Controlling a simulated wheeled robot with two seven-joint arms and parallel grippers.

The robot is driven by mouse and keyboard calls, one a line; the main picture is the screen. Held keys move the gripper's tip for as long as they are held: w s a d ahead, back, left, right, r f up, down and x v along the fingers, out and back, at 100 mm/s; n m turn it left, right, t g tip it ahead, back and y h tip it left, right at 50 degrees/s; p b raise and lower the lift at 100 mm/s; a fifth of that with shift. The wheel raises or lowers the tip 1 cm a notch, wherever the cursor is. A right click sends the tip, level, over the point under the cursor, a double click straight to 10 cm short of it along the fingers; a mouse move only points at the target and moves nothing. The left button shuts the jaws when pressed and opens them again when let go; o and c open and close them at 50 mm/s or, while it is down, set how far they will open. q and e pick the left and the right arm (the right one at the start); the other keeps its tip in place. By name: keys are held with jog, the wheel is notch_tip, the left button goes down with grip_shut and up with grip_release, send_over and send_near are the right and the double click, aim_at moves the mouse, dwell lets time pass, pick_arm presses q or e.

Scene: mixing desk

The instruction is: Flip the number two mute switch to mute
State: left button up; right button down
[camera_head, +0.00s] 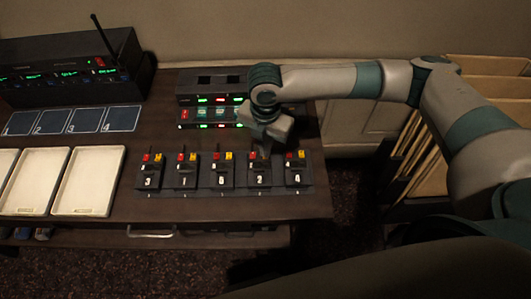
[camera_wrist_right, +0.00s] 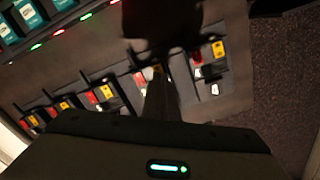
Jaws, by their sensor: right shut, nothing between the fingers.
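A row of dark switch modules sits on the desk, labelled 3, 1, 5, 2 and 4 from left to right in the head view. The number two module (camera_head: 259,181) is second from the right, with small red and yellow parts at its top. My right gripper (camera_head: 263,150) is shut and empty, pointing down at the far end of that module; I cannot tell whether it touches. In the right wrist view my gripper (camera_wrist_right: 160,78) covers most of the number two module, so its switch position is hidden. My left gripper is not in view.
The number four module (camera_head: 295,178) stands close on the right, the number five module (camera_head: 222,180) on the left. Rack units with lit displays (camera_head: 208,115) stand behind. Pale trays (camera_head: 88,180) and numbered dark cards (camera_head: 86,121) lie left. The desk ends right of the modules.

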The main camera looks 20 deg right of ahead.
jog(key=shift+f, duration=0.65)
dwell(0.3)
jog(key=shift+r, duration=0.15)
notch_tip(320, 180, up, 7)
jog(key=p, duration=0.7)
jog(key=shift+s+f, duration=0.15)
jog(key=shift+f, duration=0.05)
dwell(0.7)
